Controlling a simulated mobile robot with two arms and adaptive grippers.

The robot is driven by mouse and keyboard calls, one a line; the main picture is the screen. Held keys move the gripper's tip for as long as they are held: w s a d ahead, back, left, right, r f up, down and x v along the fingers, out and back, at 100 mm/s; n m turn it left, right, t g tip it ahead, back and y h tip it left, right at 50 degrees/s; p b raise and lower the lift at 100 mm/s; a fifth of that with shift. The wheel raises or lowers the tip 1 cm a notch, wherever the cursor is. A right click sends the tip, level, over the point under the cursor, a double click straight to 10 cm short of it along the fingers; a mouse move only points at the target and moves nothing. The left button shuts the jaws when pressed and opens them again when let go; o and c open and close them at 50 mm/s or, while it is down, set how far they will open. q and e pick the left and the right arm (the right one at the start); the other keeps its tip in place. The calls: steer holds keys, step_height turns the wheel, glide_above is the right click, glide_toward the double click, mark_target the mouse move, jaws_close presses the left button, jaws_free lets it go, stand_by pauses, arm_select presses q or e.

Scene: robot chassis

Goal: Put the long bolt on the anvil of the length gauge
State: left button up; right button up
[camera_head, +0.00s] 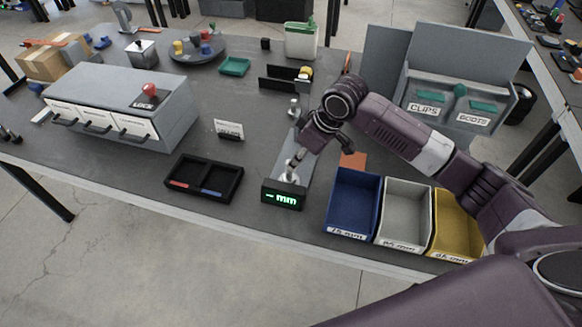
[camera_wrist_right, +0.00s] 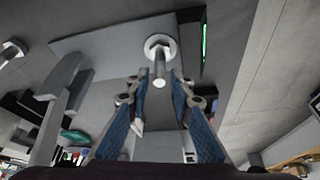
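The length gauge (camera_head: 283,196) stands near the front edge of the bench, its green display showing dashes and "mm". Its pale base plate runs back from the display. The long bolt (camera_wrist_right: 160,72) shows in the right wrist view, its hex head against the round anvil (camera_wrist_right: 163,38) and its shank towards the camera. In the head view, the bolt (camera_head: 295,164) is a small metal rod above the anvil. My right gripper (camera_wrist_right: 160,88) is open, one blue-padded finger on each side of the shank, with narrow gaps. It also shows in the head view (camera_head: 299,153). My left gripper is out of view.
Blue (camera_head: 351,202), grey (camera_head: 404,214) and yellow (camera_head: 457,225) bins stand right of the gauge. A black tray (camera_head: 204,181) lies to its left. A grey drawer cabinet (camera_head: 125,105) stands further left.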

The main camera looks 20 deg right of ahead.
steer(key=v, duration=0.5)
steer(key=shift+r, duration=0.1)
steer(key=shift+a, duration=0.1)
